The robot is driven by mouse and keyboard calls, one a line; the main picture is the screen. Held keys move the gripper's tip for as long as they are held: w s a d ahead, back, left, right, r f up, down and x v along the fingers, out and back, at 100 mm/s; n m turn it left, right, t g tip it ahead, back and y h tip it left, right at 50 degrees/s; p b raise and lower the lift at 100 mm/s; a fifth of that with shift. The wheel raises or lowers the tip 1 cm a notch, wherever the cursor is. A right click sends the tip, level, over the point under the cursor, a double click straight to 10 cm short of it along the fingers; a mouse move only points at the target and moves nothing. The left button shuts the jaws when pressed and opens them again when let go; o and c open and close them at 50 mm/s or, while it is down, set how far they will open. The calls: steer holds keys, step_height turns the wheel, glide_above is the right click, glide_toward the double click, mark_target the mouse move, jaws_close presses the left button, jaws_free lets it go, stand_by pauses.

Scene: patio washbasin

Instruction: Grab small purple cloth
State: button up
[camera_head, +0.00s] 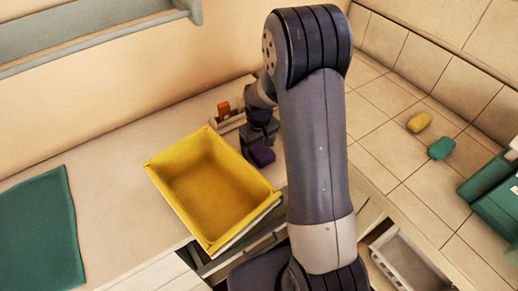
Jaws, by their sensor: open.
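The small purple cloth (262,155) is a dark, folded-looking piece on the pale counter, just right of the yellow basin. My gripper (259,141) is directly above and behind it, at the end of my arm. The gripper is open. Its fingertips are small and dark here, and I cannot tell whether they touch the cloth or stand around it. Part of the cloth is hidden by the gripper.
A yellow basin (155,170) stands close on the left. An orange item (224,110) is in a small holder (232,123) behind. A green mat (40,235) lies far left. Yellow (419,122) and teal (441,148) pieces lie on the right tiles, near green containers (497,200).

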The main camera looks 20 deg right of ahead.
steer(key=c, duration=1.1)
steer(key=shift+o, duration=0.2)
